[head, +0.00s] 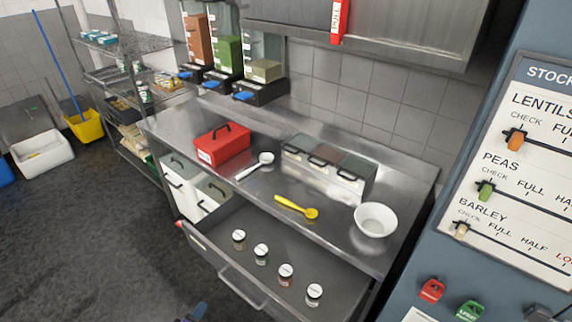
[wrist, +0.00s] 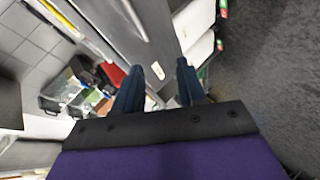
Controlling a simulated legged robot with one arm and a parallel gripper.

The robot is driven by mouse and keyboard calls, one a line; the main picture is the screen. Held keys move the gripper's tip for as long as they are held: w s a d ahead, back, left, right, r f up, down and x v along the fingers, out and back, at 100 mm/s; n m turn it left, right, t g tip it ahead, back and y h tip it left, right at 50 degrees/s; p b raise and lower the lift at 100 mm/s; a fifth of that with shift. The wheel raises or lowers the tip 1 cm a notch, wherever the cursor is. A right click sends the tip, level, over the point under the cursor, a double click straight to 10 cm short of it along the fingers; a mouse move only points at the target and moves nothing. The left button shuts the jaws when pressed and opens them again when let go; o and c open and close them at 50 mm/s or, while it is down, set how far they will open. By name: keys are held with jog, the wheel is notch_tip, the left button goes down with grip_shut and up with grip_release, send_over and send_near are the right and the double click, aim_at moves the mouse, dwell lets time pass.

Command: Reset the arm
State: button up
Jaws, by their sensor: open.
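My gripper (wrist: 158,68) shows in the wrist view with its two dark blue fingers spread apart. Nothing is between the fingers. It is tilted, so the room appears turned in that view. In the head view only a small dark blue tip shows at the bottom edge, probably part of my gripper; the rest of the arm is out of frame.
A steel counter (head: 335,215) holds a red box (head: 221,145), white scoop (head: 256,165), yellow spoon (head: 297,207) and white bowl (head: 375,220). Below it, an open drawer (head: 208,249) with several jars juts out. A stock board (head: 530,160) stands right. Floor (head: 75,250) at left is clear.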

jog(key=w+a+r+m+g+y, duration=0.1)
jog(key=w+r+m+g+y, duration=0.25)
jog(key=w+r, duration=0.65)
jog(key=s+d+r+m+g+y+b, duration=0.1)
jog(key=s+d+r+m+g+y, duration=0.3)
jog(key=d+r, duration=1.25)
jog(key=s+d+r+m+g+h, duration=0.2)
jog(key=s+d+r+g, duration=0.1)
jog(key=s+d, duration=1)
jog(key=s+d+r+m+g+h+b, duration=0.1)
jog(key=s+d+r+m+g+h, duration=0.1)
jog(key=s+d, duration=1.1)
notch_tip(320, 180, up, 2)
jog(key=s+g+h, duration=0.1)
jog(key=s, duration=0.1)
jog(key=shift+s+d, duration=0.25)
jog(key=shift+s, duration=0.05)
jog(key=shift+d+r+g+h, duration=0.1)
jog(key=shift+g+h, duration=0.15)
